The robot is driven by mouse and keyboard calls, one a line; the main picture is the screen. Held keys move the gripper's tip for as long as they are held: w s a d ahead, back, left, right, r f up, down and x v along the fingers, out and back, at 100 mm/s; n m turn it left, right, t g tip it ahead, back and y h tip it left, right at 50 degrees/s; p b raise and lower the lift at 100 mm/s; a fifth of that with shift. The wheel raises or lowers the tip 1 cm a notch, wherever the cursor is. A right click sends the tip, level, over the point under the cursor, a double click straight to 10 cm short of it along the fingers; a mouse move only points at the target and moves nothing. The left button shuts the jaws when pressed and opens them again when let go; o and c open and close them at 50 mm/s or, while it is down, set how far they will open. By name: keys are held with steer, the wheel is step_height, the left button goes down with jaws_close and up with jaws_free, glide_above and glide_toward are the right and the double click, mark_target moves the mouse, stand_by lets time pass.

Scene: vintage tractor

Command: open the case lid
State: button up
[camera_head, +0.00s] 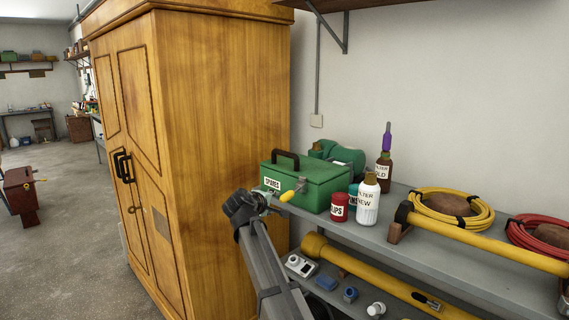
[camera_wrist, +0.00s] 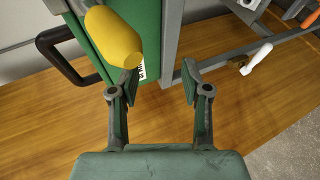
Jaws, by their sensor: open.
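The green case (camera_head: 310,188) labelled "SPARES" sits at the left end of the grey shelf, with its lid closed. A black carrying handle (camera_head: 285,159) stands on its lid, and a yellow grip (camera_head: 287,196) sticks out at its front. In the wrist view the case (camera_wrist: 97,38) fills the upper left, with the yellow grip (camera_wrist: 113,37) close to my left finger and the black handle (camera_wrist: 52,62) at the left. My gripper (camera_wrist: 160,78) is open with nothing between its fingers. In the head view my gripper (camera_head: 262,202) is by the case's front left corner.
A wooden cabinet (camera_head: 220,110) stands close on the left. Right of the case are a red can (camera_head: 339,207), a white bottle (camera_head: 367,202) and a brown bottle (camera_head: 383,170). A yellow bar (camera_head: 480,237) and coiled cables lie farther right. A lower shelf holds small parts.

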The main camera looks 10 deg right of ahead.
mark_target(284, 154)
step_height(284, 154, up, 16)
steer(key=a+t+b, duration=0.1)
steer(key=a+t, duration=0.1)
steer(key=shift+n+h, duration=0.3)
steer(key=shift+h, duration=0.1)
steer(key=p+x, duration=0.2)
steer(key=x, duration=1.5)
steer(key=shift+w+d, duration=0.15)
steer(key=shift+d, duration=0.05)
jaws_close()
